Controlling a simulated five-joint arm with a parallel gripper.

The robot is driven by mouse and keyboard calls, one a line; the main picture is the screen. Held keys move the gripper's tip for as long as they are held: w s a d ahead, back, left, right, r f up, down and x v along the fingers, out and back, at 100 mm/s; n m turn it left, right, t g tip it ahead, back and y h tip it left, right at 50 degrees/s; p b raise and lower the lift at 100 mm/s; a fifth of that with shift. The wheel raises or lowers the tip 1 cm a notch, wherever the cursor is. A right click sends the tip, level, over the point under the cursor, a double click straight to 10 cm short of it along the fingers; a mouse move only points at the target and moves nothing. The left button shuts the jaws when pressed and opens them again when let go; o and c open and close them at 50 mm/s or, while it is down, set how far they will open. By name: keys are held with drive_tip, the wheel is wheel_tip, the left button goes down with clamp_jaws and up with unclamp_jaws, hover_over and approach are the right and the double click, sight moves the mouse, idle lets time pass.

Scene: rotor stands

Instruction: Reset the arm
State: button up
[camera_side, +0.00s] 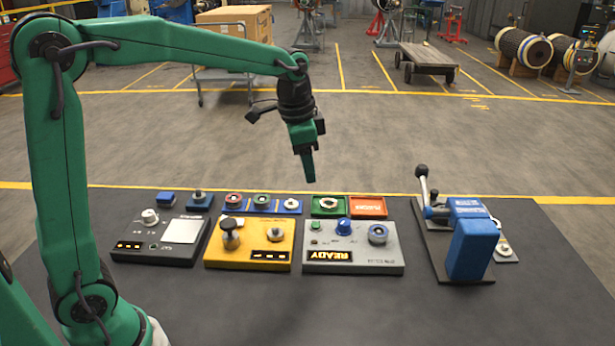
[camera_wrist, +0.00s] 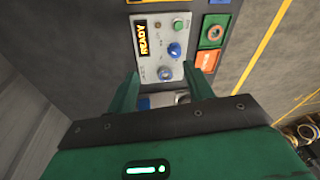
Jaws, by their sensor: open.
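My gripper (camera_side: 308,165) hangs pointing down at the end of my green arm, in the air above the row of stations in the side view. In the wrist view its two green fingers (camera_wrist: 165,92) are spread apart with nothing held between them. The grey station also shows beyond the fingers in the wrist view (camera_wrist: 150,68).
A yellow station (camera_side: 250,245) and a black station (camera_side: 155,248) stand left of the grey one. A blue block with a lever (camera_side: 472,245) stands at the right. The mat's front is clear.

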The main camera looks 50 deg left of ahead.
drive_tip(key=s+a+n+t, duration=0.1)
drive_tip(key=s+n+t, duration=0.2)
drive_tip(key=s, duration=1.8)
drive_tip(key=shift+s+n, duration=0.4)
drive_tip(key=shift+n, duration=1.5)
